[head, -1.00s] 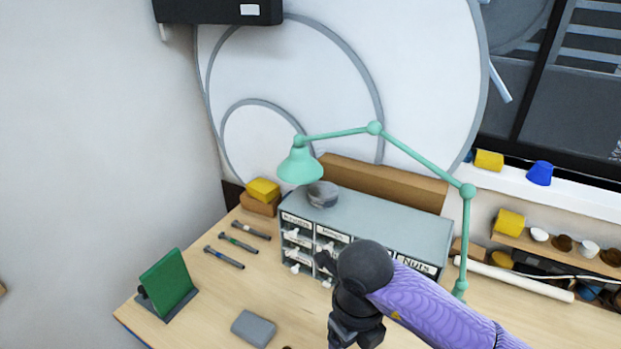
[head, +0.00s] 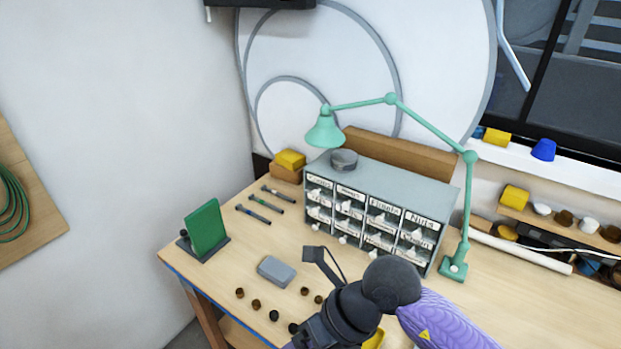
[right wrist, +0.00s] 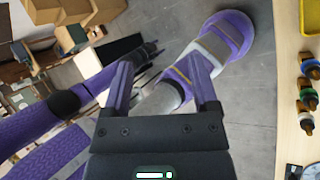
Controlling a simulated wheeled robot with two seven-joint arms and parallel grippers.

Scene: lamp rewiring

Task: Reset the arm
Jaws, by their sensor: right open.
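My right arm (head: 440,318) comes in from the lower right in the head view, in front of the drawer cabinet and over the bench. Its wrist and fingertips are not clear there. In the right wrist view my right gripper (right wrist: 160,65) is open, with nothing between its two purple fingers; grey floor and parts of my own body lie beyond them. Another purple arm of mine shows at the left of that view, ending in dark, thin parts that I cannot read clearly. My left gripper does not show in the head view.
The green lamp (head: 468,200) stands right of the drawer cabinet (head: 400,182). A grey box (head: 276,271), several small brown and black knobs, tools and a green panel (head: 206,228) are on the bench (head: 225,275). Small bottles (right wrist: 306,95) edge the right wrist view.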

